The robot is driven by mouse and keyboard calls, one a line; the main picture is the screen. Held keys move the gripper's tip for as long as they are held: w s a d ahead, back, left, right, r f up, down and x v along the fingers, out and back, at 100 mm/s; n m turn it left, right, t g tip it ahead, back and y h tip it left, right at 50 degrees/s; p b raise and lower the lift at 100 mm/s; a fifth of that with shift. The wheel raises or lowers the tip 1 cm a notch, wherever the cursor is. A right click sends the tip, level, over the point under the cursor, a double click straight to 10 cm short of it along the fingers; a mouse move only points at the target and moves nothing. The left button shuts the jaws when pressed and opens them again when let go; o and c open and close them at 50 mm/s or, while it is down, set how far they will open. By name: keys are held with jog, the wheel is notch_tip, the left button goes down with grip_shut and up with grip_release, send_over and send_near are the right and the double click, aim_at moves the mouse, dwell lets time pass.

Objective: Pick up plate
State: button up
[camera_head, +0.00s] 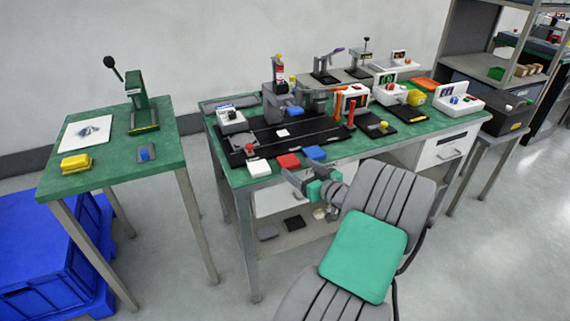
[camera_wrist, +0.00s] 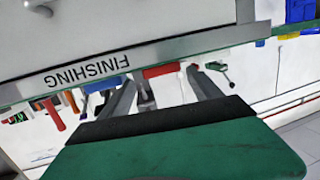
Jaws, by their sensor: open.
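No object is marked as the plate, and I cannot tell which one it is. A red block (camera_head: 289,161), a blue block (camera_head: 314,153) and a white block with a red knob (camera_head: 258,167) lie along the front edge of the middle bench. A small white flat piece (camera_head: 282,133) lies on a black fixture (camera_head: 318,135) behind them. My gripper (camera_head: 293,178) is at the bench's front edge, just in front of the red block. In the wrist view its two grey fingers (camera_wrist: 160,82) are apart, with the red block (camera_wrist: 162,70) beyond them.
A grey ribbed chair (camera_head: 388,198) stands in front of the middle bench (camera_head: 400,148). A side table (camera_head: 110,160) with a lever press (camera_head: 140,105) and a yellow block (camera_head: 76,163) is at left. Blue crates (camera_head: 45,250) stand below it. Open floor lies between the table and bench.

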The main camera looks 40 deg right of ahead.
aim_at(291, 162)
jog(key=w, duration=0.4)
jog(key=shift+w+d+f, duration=0.3)
jog(key=shift+w, duration=0.05)
jog(key=c, duration=1.2)
jog(key=shift+c, duration=0.2)
